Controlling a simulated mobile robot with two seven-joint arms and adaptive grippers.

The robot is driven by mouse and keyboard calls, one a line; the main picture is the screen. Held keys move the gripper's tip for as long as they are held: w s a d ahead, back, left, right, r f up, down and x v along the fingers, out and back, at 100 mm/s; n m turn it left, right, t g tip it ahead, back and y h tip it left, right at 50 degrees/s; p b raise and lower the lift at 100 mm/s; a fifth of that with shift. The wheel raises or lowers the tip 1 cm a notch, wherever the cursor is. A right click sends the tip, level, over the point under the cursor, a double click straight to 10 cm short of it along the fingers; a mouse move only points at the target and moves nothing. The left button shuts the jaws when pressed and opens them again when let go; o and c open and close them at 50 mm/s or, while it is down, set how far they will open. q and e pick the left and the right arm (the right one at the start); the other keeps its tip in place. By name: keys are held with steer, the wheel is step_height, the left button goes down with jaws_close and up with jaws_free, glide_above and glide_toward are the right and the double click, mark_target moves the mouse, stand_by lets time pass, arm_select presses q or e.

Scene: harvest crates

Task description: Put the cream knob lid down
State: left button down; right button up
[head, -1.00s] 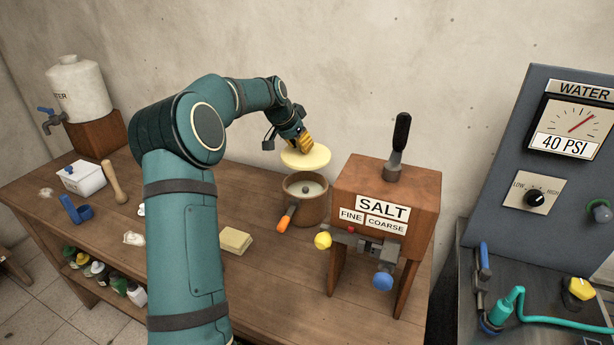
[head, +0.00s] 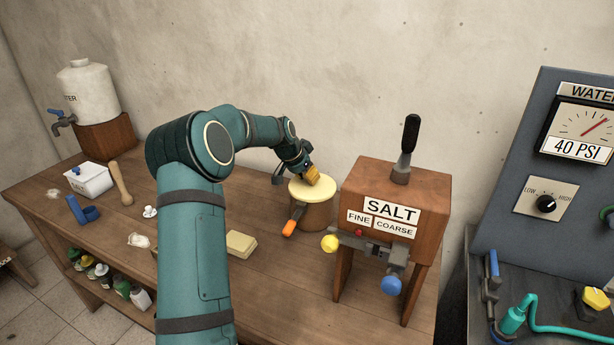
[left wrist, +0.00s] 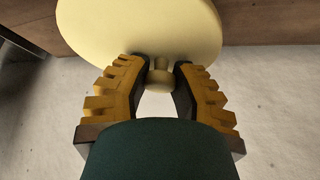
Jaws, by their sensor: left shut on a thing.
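The cream knob lid (head: 318,189) lies level over the mouth of the brown pot (head: 318,215), covering its opening. I cannot tell whether it rests fully on the rim. My left gripper (head: 312,176) is at the top of the lid, shut on its knob. In the left wrist view, the lid (left wrist: 140,25) fills the top and its knob (left wrist: 160,78) sits between the ridged yellow fingers of my gripper (left wrist: 162,75). An orange-ended handle (head: 289,228) sticks out from the pot's front left. My right gripper is not in view.
The wooden SALT dispenser (head: 390,205) stands close right of the pot. A butter-coloured block (head: 241,244) lies on the bench (head: 275,275) to the front left. A white box (head: 88,181), a wooden pestle-like tool (head: 121,183) and a blue scoop (head: 84,211) are farther left.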

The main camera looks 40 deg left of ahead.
arm_select(q)
steer(key=c, duration=0.9)
jaws_free()
steer(key=shift+f, duration=0.1)
steer(key=shift+o, duration=0.2)
steer(key=shift+r, duration=0.2)
steer(key=p+v, duration=0.1)
steer(key=v, duration=1.1)
